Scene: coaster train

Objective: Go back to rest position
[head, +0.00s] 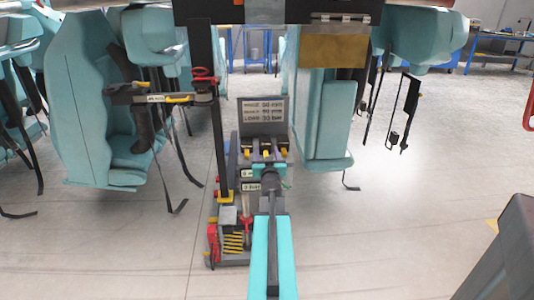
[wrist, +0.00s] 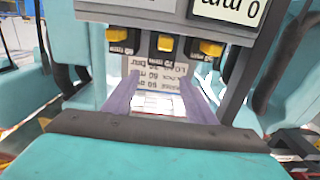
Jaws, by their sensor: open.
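My arm reaches forward from the bottom of the head view, and my gripper (head: 269,172) is in front of a dark unit with yellow switches (head: 265,152). In the wrist view my gripper (wrist: 162,84) is open, with two purple-grey fingers apart and nothing held between them. Beyond them are several yellow switches (wrist: 165,43) in dark housings and a panel with printed text (wrist: 170,75). Whether the fingers touch the unit cannot be told.
A grey sign (head: 264,111) stands behind the switches. A tool cart (head: 229,246) is just left of my arm. Teal seats with hanging straps (head: 90,110) are at left, another teal seat (head: 324,120) at right. A black bracket (head: 405,112) hangs right.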

